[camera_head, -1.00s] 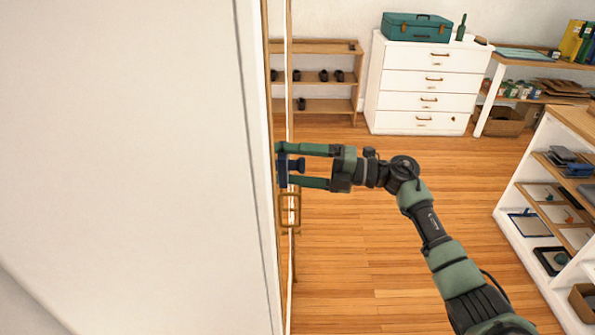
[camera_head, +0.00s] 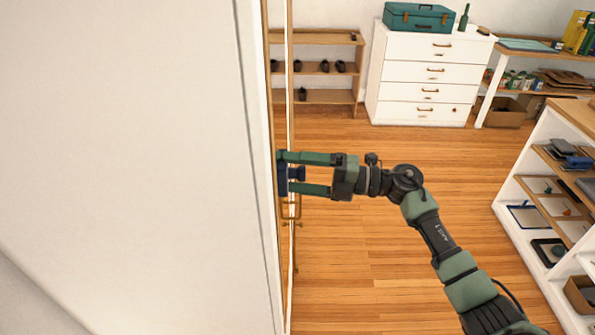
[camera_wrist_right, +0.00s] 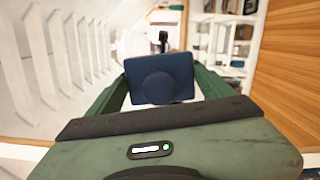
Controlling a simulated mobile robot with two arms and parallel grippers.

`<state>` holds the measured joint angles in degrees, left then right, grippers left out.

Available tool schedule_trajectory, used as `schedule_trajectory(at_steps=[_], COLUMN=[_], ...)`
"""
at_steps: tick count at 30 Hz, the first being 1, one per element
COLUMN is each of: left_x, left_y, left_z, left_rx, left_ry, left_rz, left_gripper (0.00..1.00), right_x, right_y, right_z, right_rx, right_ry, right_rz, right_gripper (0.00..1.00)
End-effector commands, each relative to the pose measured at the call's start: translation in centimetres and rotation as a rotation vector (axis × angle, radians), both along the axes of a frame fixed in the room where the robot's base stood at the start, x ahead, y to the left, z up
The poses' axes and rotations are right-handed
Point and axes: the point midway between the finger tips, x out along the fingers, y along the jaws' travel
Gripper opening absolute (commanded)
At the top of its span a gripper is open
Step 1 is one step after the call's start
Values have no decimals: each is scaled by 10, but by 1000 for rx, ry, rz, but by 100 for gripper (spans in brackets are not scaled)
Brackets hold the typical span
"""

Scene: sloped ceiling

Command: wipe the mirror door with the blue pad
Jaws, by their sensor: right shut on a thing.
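My right gripper (camera_head: 291,174) is shut on the blue pad (camera_head: 283,172), gripping it by a round knob on its back. In the right wrist view the blue pad (camera_wrist_right: 160,78) is a dark blue square with the knob facing the camera, between the green fingers. The mirror door (camera_head: 289,90) shows edge-on as a thin strip with a wooden frame along the white panel. The pad is at the door's face; I cannot tell whether it touches. A brass-coloured handle (camera_head: 291,211) is just below the gripper. My left gripper is not in view.
A large white panel (camera_head: 120,150) fills the left side. A low shoe shelf (camera_head: 325,97) and a white drawer chest (camera_head: 420,80) stand at the back. A white shelf unit (camera_head: 545,205) stands at the right. The wooden floor between is clear.

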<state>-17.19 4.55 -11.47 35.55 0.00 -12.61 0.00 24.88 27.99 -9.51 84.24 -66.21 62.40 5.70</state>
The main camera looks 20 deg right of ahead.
Motion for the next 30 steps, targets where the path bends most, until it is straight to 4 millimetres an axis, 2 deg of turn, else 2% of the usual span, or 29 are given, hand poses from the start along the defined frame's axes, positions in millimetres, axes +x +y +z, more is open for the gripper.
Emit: schedule_trajectory(at_steps=[15, 30], left_x=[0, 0], left_y=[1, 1], left_z=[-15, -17], left_rx=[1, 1], left_ry=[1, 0], left_rz=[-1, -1], left_gripper=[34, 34], right_x=[-13, -15], right_y=[-51, -58], right_z=[-1, 0], right_rx=[-2, -2], right_ry=[-1, -1], right_rz=[-5, -5], right_gripper=[50, 50])
